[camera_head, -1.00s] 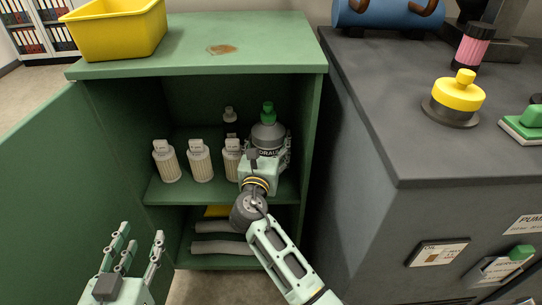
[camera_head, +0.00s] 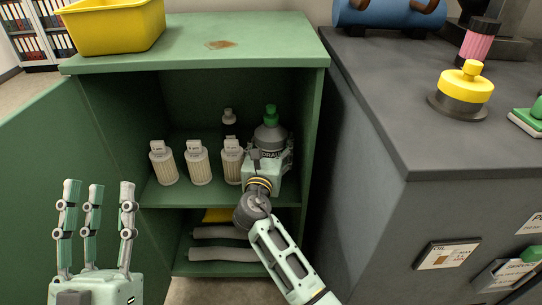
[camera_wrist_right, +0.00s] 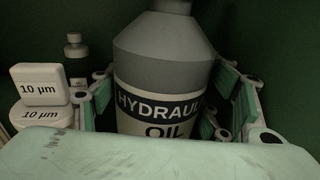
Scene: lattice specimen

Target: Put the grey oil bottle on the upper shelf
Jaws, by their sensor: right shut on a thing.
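The grey oil bottle (camera_head: 270,138) has a green cap and a dark label reading "HYDRAUL… OIL". It stands upright at the right end of the upper shelf (camera_head: 215,195) in the green cabinet. My right gripper (camera_head: 268,158) reaches into the cabinet and is shut on the bottle. In the right wrist view the bottle (camera_wrist_right: 165,60) fills the middle, with fingers on both sides of it. Whether its base touches the shelf is hidden by my gripper. My left gripper (camera_head: 97,205) is open and empty in front of the open cabinet door at the lower left.
White filter cartridges (camera_head: 198,162) stand in a row left of the bottle. A dark bottle (camera_head: 229,125) stands behind them. The lower shelf holds grey rolls (camera_head: 222,254) and something yellow. A grey bench (camera_head: 430,110) stands close on the right. A yellow bin (camera_head: 113,27) sits on the cabinet top.

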